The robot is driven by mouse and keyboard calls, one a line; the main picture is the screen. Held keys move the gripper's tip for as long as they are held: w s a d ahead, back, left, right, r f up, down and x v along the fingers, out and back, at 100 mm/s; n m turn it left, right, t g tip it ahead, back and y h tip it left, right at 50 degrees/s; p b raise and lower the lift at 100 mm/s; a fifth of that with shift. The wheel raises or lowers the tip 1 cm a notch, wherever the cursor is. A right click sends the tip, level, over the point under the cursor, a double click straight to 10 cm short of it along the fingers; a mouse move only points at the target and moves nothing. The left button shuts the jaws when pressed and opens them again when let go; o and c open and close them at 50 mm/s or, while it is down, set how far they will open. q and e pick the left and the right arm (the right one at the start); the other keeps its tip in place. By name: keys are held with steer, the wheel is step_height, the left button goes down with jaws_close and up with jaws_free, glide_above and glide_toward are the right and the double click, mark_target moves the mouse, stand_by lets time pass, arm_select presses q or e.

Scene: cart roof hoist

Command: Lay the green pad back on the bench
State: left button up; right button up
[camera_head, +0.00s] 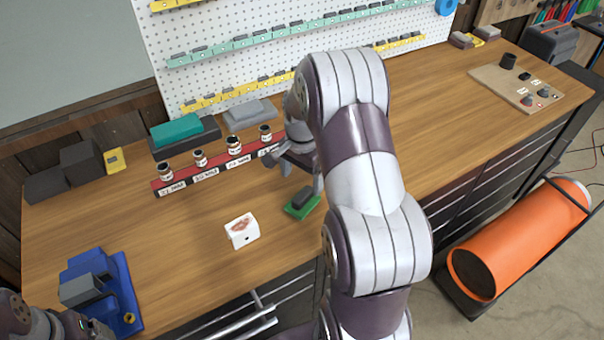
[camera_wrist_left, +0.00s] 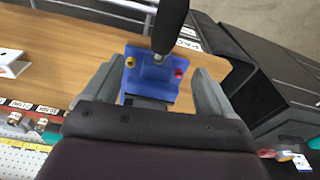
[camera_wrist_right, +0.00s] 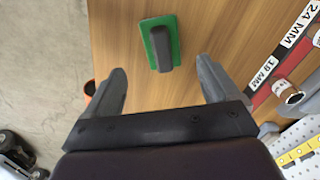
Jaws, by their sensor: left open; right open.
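The green pad (camera_head: 293,211) with a dark grey grip block (camera_head: 300,199) on top lies on the bench (camera_head: 190,230), near its front edge. The pad (camera_wrist_right: 148,40) also shows in the right wrist view, flat on the wood just ahead of the fingertips. My right gripper (camera_head: 297,178) is open and empty above and beside the pad; its fingers (camera_wrist_right: 160,70) stand apart with nothing between them. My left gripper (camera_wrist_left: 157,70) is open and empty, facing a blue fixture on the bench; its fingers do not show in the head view.
The blue fixture (camera_head: 122,275) stands at the bench's left front. A red rack (camera_head: 207,178) with labelled jars runs behind. An orange cylinder (camera_head: 525,235) lies right of the bench. Bench wood between box and rack is clear.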

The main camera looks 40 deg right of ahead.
steer(key=s+a+r+n, duration=0.1)
steer(key=s+a+n, duration=0.5)
steer(key=a+n, duration=0.1)
steer(key=s+a+r+n+t+b, duration=0.1)
steer(key=s+a+n, duration=0.4)
steer(key=a+n, duration=0.3)
steer(key=shift+s+a+r, duration=0.35)
steer(key=shift+a+r, duration=0.05)
steer(key=shift+a, duration=0.4)
steer(key=shift+d, duration=0.1)
